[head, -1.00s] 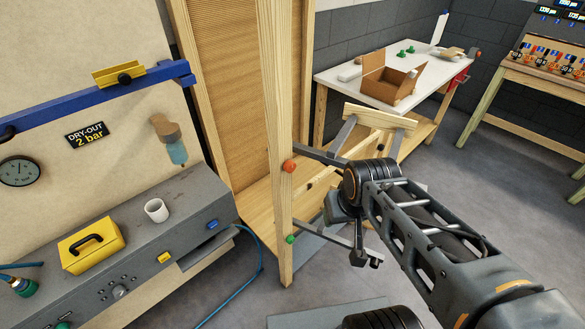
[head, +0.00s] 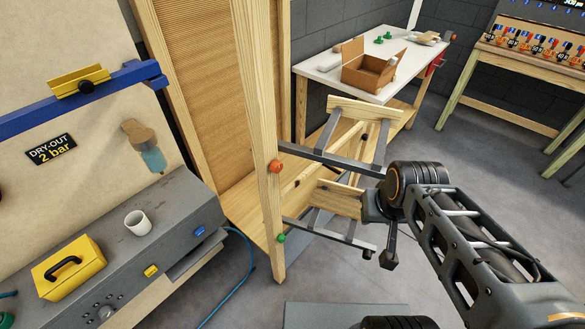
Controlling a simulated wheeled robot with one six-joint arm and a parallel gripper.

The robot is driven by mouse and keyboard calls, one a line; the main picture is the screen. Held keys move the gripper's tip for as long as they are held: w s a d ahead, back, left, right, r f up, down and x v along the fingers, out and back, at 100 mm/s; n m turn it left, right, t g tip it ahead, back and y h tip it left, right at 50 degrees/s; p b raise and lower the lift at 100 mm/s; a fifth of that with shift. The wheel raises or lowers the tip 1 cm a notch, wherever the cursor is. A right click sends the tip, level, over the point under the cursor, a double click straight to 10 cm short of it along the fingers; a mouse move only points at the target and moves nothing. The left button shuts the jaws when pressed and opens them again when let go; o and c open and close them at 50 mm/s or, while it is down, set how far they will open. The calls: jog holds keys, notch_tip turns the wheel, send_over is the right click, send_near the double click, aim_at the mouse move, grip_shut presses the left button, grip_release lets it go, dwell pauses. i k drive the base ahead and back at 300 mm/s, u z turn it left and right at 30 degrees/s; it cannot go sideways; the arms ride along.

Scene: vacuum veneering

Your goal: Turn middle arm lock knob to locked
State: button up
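A wooden post (head: 262,140) stands near the middle of the head view. It carries an orange-red knob (head: 275,166) higher up and a green knob (head: 281,238) lower down. Grey metal arms reach right from the post: an upper arm (head: 340,159) and a lower arm (head: 330,234), with pale wooden pads on them. I cannot tell which knob belongs to the middle arm. My gripper (head: 388,260) points down just right of the lower arm's end, well to the right of both knobs. Its fingers are small and dark, so its opening is unclear. My wrist partly hides the pads' right side.
A blue bar (head: 110,90) with a yellow holder juts in at left, above a grey cabinet (head: 165,230) bearing a yellow case (head: 75,265) and a white cup (head: 138,223). A white table (head: 330,70) with a cardboard box (head: 368,70) stands behind. Grey floor is open at right.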

aim_at(275, 166)
jog(key=z, duration=0.1)
jog(key=k, duration=0.6)
jog(key=u, duration=1)
jog(key=i, duration=0.5)
